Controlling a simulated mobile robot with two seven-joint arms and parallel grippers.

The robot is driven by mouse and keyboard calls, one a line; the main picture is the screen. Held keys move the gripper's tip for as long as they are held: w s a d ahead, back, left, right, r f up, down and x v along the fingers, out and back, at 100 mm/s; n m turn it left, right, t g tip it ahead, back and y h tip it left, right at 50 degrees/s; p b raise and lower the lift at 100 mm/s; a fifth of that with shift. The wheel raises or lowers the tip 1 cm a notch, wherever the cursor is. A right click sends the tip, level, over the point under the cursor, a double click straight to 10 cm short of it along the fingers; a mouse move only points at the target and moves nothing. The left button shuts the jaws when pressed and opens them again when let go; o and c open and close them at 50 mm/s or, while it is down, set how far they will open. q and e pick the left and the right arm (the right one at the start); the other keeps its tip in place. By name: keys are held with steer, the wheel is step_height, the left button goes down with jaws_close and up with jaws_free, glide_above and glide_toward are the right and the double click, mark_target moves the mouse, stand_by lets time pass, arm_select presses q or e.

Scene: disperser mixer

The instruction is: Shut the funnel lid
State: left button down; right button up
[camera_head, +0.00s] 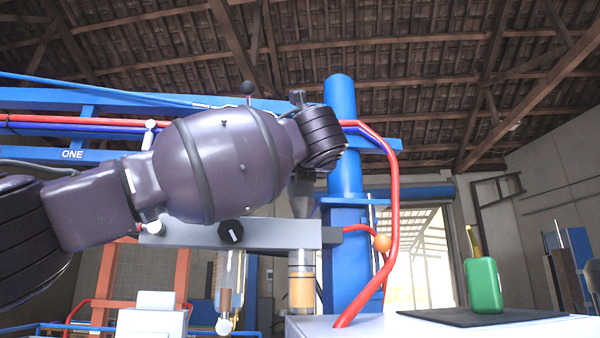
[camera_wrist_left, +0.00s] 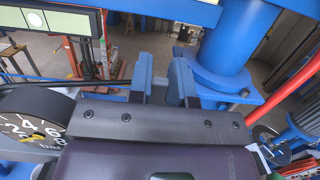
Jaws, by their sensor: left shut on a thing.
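My left arm (camera_head: 225,165) comes in from the left in the head view, and its wrist end hides the gripper and the top of the funnel. The grey funnel (camera_head: 303,198) shows only in part below my wrist, tapering down beside the blue column (camera_head: 342,120). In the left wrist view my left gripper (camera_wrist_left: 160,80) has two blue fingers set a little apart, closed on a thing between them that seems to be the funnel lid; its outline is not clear. How far the lid is tilted is hidden. My right gripper is in neither view.
Red hoses (camera_head: 392,200) curve down right of the column. A grey beam with a black knob (camera_head: 231,232) runs below my arm. A green bottle (camera_head: 484,285) stands on a black mat (camera_head: 420,315) at the right. A pressure gauge (camera_wrist_left: 30,130) is at the wrist view's left.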

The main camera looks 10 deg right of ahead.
arm_select(q)
steer(key=s+t+b, duration=0.1)
steer(key=t+b, duration=0.1)
steer(key=t, duration=0.1)
steer(key=shift+s+f, duration=0.35)
steer(key=shift+s, duration=0.05)
steer(key=shift+s+t+b, duration=0.3)
steer(key=shift+t+b, duration=0.1)
steer(key=shift+b, duration=0.1)
steer(key=shift+r, duration=0.1)
steer(key=c, duration=1.4)
jaws_free()
steer(key=shift+c, duration=0.2)
steer(key=o, duration=0.4)
